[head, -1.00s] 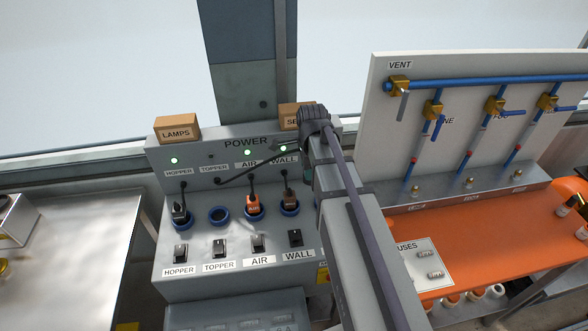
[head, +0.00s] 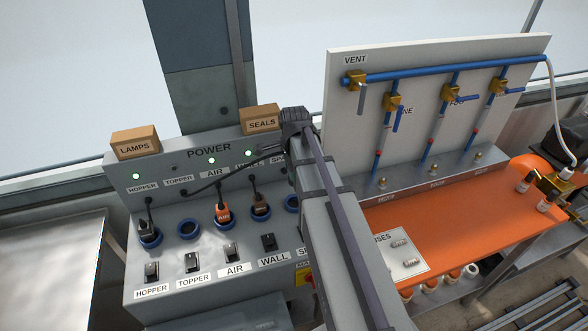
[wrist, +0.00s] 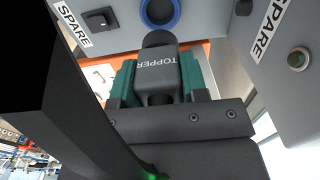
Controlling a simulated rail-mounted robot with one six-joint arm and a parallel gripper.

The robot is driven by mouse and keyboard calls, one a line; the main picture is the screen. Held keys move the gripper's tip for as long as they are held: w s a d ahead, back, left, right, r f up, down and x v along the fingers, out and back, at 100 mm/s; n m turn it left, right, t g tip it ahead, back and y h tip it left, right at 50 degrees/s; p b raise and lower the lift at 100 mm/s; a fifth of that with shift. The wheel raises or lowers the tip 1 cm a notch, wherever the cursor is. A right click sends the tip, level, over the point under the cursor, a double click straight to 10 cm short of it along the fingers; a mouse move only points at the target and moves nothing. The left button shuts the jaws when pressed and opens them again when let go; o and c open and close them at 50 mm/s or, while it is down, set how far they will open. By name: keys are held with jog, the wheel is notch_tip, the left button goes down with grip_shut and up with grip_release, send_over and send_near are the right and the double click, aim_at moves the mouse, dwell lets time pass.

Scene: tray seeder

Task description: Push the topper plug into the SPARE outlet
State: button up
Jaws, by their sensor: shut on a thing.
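My gripper (wrist: 158,84) is shut on the dark grey topper plug (wrist: 157,68), held between green jaw pads with its TOPPER lettering visible. The blue ring of the SPARE outlet (wrist: 160,14) is just beyond the plug's front end in the wrist view. The plug appears in front of the ring; whether it touches cannot be told. In the head view the SPARE outlet (head: 291,202) shows partly beside my arm, and the gripper and plug are hidden behind the arm. A black cable (head: 215,186) runs across the panel toward my arm.
The POWER panel (head: 160,262) has an empty TOPPER outlet (head: 189,229). The hopper plug (head: 148,228), air plug (head: 223,213) and wall plug (head: 260,202) are seated beside it. A SPARE switch (wrist: 100,20) is left of the ring. The vent board (head: 425,125) stands right of my arm.

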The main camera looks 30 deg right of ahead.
jog(key=shift+f+b, duration=4.5)
jog(key=shift+f, duration=0.35)
jog(key=shift+f+b, duration=0.65)
jog(key=o, duration=1.1)
jog(key=shift+r, duration=0.15)
notch_tip(320, 180, up, 11)
jog(key=p, duration=1.1)
jog(key=shift+f, duration=0.2)
